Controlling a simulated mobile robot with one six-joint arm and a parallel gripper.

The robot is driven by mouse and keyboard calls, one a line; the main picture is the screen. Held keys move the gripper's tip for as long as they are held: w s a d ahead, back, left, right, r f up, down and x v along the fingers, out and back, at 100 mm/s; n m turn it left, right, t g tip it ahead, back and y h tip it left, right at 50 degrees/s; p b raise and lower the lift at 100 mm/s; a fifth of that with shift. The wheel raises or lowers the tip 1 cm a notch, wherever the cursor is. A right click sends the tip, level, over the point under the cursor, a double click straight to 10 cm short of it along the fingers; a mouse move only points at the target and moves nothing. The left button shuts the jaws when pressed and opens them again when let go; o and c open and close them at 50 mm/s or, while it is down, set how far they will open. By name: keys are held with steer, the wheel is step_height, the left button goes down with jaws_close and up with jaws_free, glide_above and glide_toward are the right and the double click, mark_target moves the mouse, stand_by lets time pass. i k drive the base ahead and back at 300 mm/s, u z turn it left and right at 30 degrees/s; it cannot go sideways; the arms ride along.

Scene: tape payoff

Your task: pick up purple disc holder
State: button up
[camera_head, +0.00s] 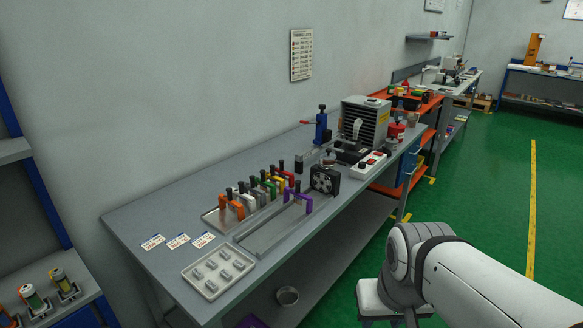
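A purple holder (306,202) with dark upright posts stands on the long grey front tray (262,243) of the workbench, just left of a black fan-like unit. It is small in the picture, and I cannot make out a disc in it. A row of similar holders in several colours (258,190) stands on the tray behind it. My white arm enters at the lower right, off the bench's front edge. My gripper does not show.
The workbench (150,213) also holds a pale tray of small metal parts (218,270), labels (178,241), a black fan-like unit (325,179), a blue press (321,127) and a grey box machine (364,122). Green floor (480,200) to the right is open.

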mark_target(296, 193)
steer(key=i, duration=1.25)
